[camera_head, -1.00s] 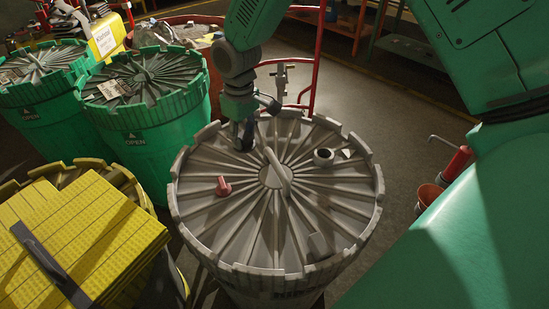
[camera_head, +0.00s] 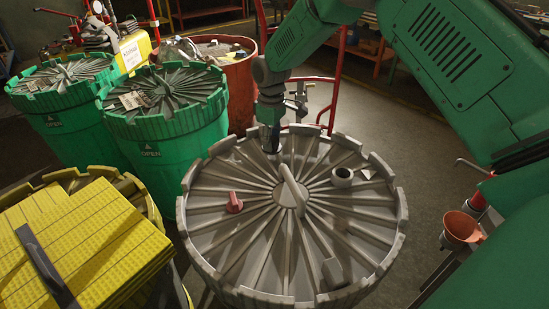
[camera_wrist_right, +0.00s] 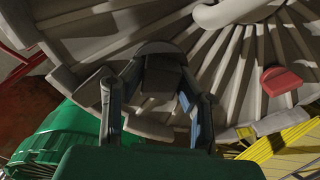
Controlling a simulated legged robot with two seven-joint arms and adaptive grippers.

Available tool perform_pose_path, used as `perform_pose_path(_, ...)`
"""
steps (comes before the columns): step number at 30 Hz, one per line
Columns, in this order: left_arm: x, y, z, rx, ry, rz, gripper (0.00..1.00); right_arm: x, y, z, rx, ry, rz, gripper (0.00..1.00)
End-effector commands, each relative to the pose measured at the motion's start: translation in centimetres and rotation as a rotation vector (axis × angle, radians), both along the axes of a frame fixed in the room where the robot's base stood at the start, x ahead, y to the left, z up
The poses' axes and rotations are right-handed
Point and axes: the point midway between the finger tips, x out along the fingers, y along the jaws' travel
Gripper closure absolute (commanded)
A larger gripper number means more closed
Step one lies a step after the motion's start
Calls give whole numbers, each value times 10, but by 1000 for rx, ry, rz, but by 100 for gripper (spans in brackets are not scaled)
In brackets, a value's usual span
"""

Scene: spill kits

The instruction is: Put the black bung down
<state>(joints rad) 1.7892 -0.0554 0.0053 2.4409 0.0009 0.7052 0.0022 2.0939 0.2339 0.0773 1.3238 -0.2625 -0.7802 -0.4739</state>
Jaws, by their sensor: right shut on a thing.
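The black bung (camera_wrist_right: 160,52) is a dark, stubby piece between the fingers of my right gripper in the wrist view. My right gripper (camera_wrist_right: 157,78) is shut on it, with one finger on each side. In the head view my right gripper (camera_head: 270,145) points down at the far left part of a grey ribbed drum lid (camera_head: 250,260), just inside the rim. The bung is hard to make out there, and I cannot tell whether it touches the lid. My left gripper is not in view.
On the lid are a red plug (camera_head: 234,204), a ring-shaped fitting (camera_head: 342,177), a grey block (camera_head: 332,271) and a raised central handle (camera_head: 292,188). Green drums (camera_head: 150,140) and yellow packs (camera_head: 85,245) stand left. An orange funnel (camera_head: 461,227) is at right.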

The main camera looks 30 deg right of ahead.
Motion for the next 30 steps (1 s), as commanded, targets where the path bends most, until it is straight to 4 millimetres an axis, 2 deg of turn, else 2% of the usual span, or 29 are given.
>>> perform_pose_path(5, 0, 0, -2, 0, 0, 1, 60, 0, 5, -12, -4, 0, 1, 100)
perform_pose_path(11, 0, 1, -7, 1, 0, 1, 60, 0, 2, -41, -1, 0, 1, 100)
perform_pose_path(20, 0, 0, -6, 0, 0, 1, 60, 0, -1, -43, 2, -2, 0, 100)
perform_pose_path(21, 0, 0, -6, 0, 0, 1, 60, 0, 0, -43, 1, -2, 0, 62)
perform_pose_path(22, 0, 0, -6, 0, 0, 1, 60, 0, 1, -42, 0, -2, 0, 52)
perform_pose_path(30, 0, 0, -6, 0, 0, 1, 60, 0, 4, -41, -4, -2, 1, 52)
